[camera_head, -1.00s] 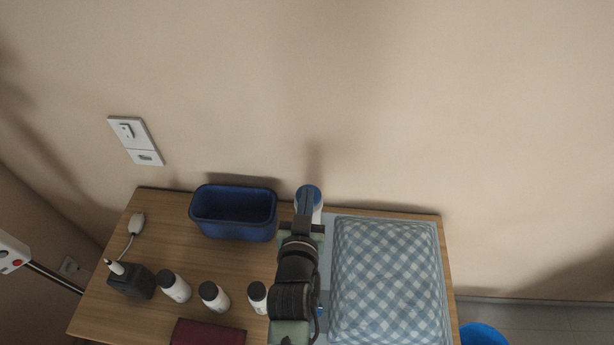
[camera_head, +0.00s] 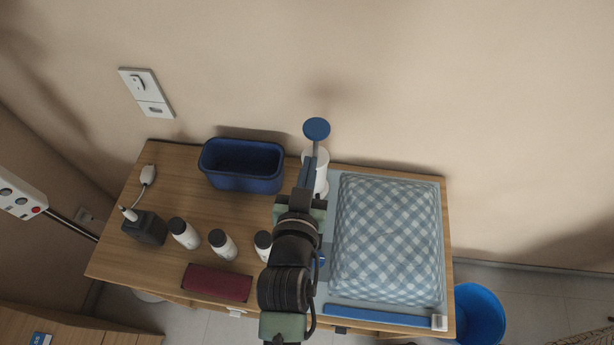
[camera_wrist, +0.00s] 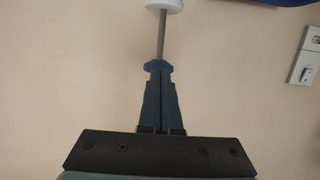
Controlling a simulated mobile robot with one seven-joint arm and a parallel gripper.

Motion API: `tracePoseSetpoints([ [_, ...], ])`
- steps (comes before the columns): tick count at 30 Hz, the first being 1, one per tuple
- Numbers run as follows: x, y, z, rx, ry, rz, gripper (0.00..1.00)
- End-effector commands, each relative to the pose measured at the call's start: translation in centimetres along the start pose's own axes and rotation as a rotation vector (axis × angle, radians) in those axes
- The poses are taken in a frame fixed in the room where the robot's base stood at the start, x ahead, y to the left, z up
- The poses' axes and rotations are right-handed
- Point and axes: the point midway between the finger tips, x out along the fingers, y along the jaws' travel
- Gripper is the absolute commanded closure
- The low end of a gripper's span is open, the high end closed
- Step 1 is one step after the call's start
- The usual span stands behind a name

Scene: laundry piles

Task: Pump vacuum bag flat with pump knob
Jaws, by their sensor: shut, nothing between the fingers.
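The vacuum bag (camera_head: 390,235) lies on the table's right side, puffed up around a blue-and-white checked pillow-like bundle. Beside it, towards the wall, stands the white pump (camera_head: 322,175). Its blue round knob (camera_head: 316,128) stands high on a thin rod. The wrist view shows the knob (camera_wrist: 158,67), the rod and the white pump's end (camera_wrist: 164,5). My gripper (camera_head: 309,165) reaches towards the pump from the front. Its blue fingers (camera_wrist: 160,90) are shut and empty, their tips overlapping the knob in the wrist view. I cannot tell whether they touch it. My arm hides part of the pump.
A blue open bin (camera_head: 243,165) stands left of the pump. Several white bottles (camera_head: 222,244), a black box (camera_head: 145,229) and a dark red case (camera_head: 217,282) occupy the left side. A blue bucket (camera_head: 480,315) stands on the floor at right. The wall is close behind the table.

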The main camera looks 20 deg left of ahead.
Motion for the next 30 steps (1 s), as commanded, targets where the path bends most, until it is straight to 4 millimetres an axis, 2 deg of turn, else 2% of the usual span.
tracePoseSetpoints([
  [3, -1.5, 0.0, 0.1, 0.0, 0.0, 0.0, 1.0],
  [9, -2.5, 0.0, -0.1, 0.0, 0.002, 0.0, 1.0],
  [30, -2.5, 0.0, -0.2, 0.0, 0.003, -0.001, 1.0],
])
